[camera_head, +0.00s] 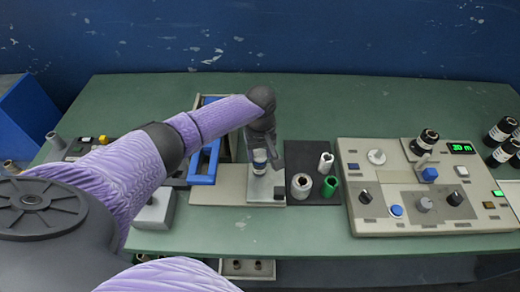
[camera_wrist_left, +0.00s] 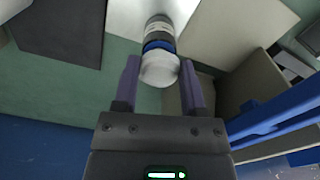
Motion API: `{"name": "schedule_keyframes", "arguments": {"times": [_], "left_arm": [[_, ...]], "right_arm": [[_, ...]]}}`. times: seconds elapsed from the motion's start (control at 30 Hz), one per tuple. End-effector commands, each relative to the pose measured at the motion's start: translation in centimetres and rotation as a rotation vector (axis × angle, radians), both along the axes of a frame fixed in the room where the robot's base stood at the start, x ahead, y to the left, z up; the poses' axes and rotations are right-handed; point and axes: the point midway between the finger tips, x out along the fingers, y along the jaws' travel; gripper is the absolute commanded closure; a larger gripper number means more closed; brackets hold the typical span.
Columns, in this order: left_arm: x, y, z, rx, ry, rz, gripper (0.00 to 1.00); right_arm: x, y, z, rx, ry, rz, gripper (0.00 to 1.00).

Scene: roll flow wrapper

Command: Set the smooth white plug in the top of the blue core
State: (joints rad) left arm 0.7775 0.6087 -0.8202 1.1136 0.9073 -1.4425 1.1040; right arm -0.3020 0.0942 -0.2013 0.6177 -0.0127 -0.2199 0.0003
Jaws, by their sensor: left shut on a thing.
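My left gripper (camera_head: 263,156) points down over a metal plate left of the dark mat. In the left wrist view its two fingers stand on either side of the smooth white plug (camera_wrist_left: 160,72), and it is shut on the plug. The blue core (camera_wrist_left: 159,45) shows as a blue ring directly beyond the plug, at the end of a roll with a dark and white label (camera_wrist_left: 158,29). The plug is in line with the core and covers its end; I cannot tell whether it is seated or just above. My right gripper is not in view.
A control panel (camera_head: 380,180) stands to the right. A blue frame (camera_head: 203,165) is close left of the gripper.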

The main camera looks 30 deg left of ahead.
Motion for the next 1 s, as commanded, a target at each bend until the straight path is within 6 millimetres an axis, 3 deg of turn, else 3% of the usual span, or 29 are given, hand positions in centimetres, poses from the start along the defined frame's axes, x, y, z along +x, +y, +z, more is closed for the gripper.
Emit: {"name": "schedule_keyframes", "arguments": {"times": [0.8, 0.83, 1.0], "left_arm": [[0.01, -0.01, -0.51, 0.000, 0.000, 0.000, 1.00], [0.01, 0.00, -0.51, 0.000, 0.000, 0.000, 0.45], [0.01, 0.01, -0.51, 0.000, 0.000, 0.000, 0.09]], "right_arm": [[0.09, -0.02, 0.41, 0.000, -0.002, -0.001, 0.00], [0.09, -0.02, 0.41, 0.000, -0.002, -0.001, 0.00], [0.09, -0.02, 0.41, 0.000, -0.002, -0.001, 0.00]]}}
